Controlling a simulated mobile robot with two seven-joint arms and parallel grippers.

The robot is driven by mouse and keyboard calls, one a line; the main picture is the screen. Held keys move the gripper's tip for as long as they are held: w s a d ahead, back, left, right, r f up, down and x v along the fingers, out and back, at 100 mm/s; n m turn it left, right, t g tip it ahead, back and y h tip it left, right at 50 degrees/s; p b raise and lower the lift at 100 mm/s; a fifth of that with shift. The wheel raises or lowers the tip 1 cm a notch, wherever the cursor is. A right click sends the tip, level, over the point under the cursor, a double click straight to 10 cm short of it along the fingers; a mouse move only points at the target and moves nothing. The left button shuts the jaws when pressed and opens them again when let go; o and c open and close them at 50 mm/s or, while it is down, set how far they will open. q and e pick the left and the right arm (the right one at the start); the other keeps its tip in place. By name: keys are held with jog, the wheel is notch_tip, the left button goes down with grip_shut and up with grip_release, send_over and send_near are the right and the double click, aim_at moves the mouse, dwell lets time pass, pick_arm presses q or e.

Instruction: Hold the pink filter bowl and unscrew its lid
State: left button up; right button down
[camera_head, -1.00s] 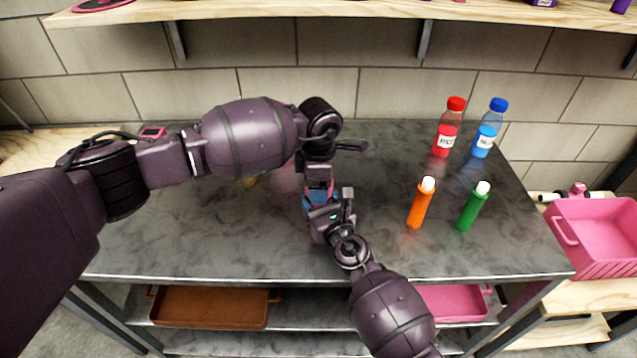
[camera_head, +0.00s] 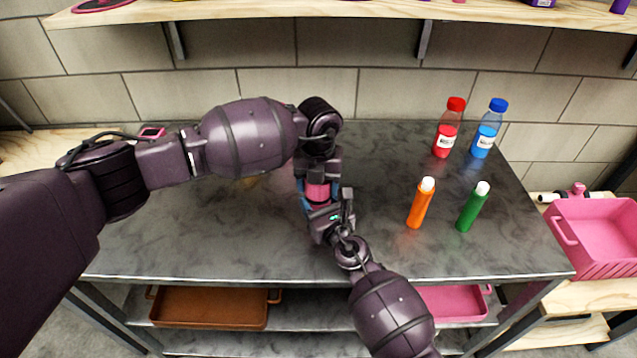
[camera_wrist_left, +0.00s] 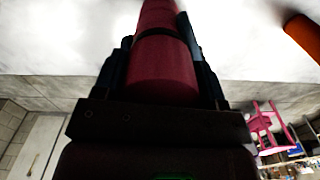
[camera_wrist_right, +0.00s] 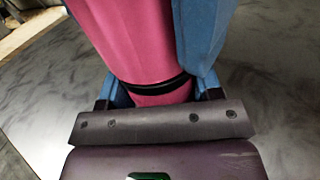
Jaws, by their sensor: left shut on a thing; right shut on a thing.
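The pink filter (camera_head: 318,191) is a cylinder between my two grippers, above the middle of the table, and is mostly hidden in the head view. My left gripper (camera_head: 319,172) is shut on it from the far side. In the left wrist view the filter (camera_wrist_left: 162,70) looks dark pink, with a dark ring around it between the fingers. My right gripper (camera_head: 319,205) is shut on it from the near side. In the right wrist view the filter (camera_wrist_right: 135,45) is bright pink, with a black ring near the blue fingers. I cannot tell the lid from the bowl or whether the thread is loose.
Orange (camera_head: 420,203) and green (camera_head: 473,207) bottles with white caps stand right of my grippers. Red (camera_head: 449,128) and blue (camera_head: 489,129) bottles stand behind them. A pink crate (camera_head: 600,238) is at the far right. The table (camera_head: 210,235) is bare at front left.

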pick_arm(q)
jog(key=n, duration=1.5)
jog(key=shift+r, duration=0.4)
jog(key=shift+r, duration=0.7)
jog(key=shift+r, duration=0.1)
jog(key=shift+r, duration=1.95)
pick_arm(e)
jog(key=shift+c, duration=1)
grip_release()
